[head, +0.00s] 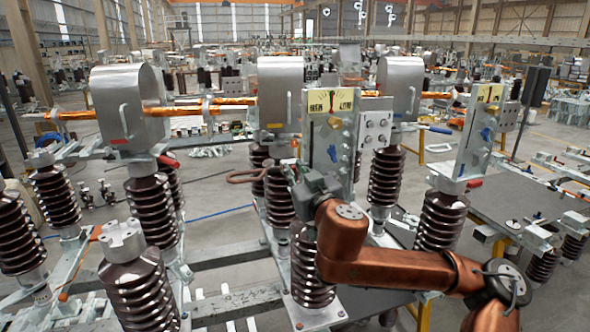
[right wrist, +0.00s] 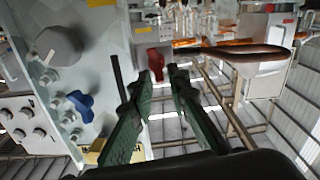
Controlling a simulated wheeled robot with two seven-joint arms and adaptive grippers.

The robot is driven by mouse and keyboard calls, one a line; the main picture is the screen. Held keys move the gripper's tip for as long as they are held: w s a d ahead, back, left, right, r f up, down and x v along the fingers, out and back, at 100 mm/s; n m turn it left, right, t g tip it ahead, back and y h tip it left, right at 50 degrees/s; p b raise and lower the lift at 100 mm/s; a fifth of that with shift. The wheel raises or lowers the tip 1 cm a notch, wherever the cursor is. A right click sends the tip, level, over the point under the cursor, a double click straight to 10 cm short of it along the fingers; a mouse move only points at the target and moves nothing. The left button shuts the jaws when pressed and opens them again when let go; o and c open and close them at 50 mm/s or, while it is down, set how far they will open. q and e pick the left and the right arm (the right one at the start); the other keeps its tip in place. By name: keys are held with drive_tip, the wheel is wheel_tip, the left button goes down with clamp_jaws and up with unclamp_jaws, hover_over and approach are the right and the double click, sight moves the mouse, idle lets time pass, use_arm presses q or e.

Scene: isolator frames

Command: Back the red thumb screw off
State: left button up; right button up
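The red thumb screw (right wrist: 155,64) shows in the right wrist view, on a pale grey plate (right wrist: 146,32). It lies just past the tip of the left-hand finger, toward the gap between the fingers. My right gripper (right wrist: 162,76) has green fingers that stand apart, with nothing held between them. I cannot tell whether a fingertip touches the screw. In the head view the right gripper (head: 300,178) is in front of the middle upright panel (head: 318,140), at its lower left. I cannot make out the screw clearly there. My left gripper is not in view.
A blue knob (right wrist: 80,103) sits on the near plate beside the fingers; it also shows in the head view (head: 332,153). A brown bar (right wrist: 250,52) lies to the right in the wrist view. Brown ribbed insulators (head: 140,290) stand around the frame.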

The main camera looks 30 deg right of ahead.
clamp_jaws()
drive_tip(key=shift+f, duration=0.1)
idle(0.3)
drive_tip(key=shift+w+a, duration=0.1)
